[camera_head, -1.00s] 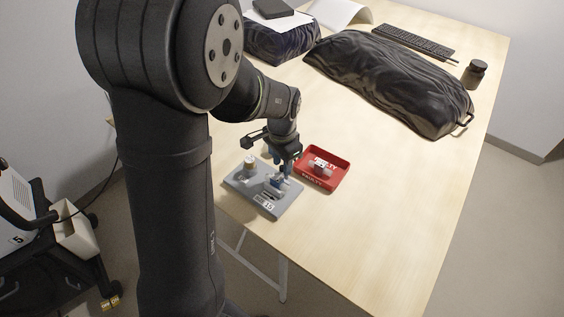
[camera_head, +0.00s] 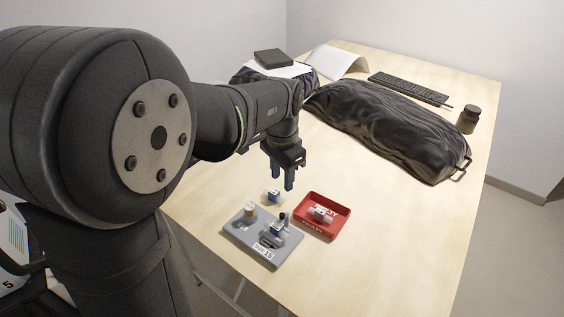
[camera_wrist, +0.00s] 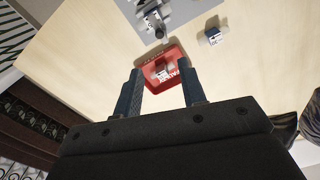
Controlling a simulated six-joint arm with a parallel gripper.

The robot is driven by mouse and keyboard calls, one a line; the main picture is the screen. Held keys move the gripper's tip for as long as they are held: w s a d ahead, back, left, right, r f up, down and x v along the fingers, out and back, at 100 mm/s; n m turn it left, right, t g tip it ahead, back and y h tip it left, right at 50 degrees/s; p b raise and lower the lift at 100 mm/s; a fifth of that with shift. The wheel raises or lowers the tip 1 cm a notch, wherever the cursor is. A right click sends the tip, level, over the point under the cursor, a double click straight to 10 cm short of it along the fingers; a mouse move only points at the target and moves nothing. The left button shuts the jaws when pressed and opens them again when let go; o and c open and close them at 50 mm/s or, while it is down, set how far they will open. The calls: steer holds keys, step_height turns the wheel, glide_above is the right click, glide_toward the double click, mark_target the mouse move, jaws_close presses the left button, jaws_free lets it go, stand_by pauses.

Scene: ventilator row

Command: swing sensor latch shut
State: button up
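The grey fixture plate (camera_head: 250,247), labelled 15, lies on the table. On it sit a blue-and-white sensor piece (camera_head: 277,230) and, just behind that, a small dark part (camera_head: 284,216) that stands up and may be the latch; its exact position is too small to tell. The plate also shows at the top of the wrist view (camera_wrist: 182,14), with the dark part (camera_wrist: 155,17) on it. My gripper (camera_head: 281,186) hangs above the table behind the plate, fingers down. In the wrist view its fingers (camera_wrist: 160,92) are apart with nothing between them.
A loose blue-and-white piece (camera_head: 273,196) lies on the table behind the plate. A red FAULTY tray (camera_head: 336,226) holding a white piece (camera_head: 320,213) stands right of the plate. A large black wrapped bundle (camera_head: 390,130) lies farther back. The front right table is clear.

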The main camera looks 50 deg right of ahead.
step_height(320, 180, up, 4)
glide_above(282, 214)
stand_by(0.7)
step_height(282, 214, down, 18)
steer(key=shift+r, duration=0.25)
stand_by(0.4)
steer(key=shift+r, duration=0.1)
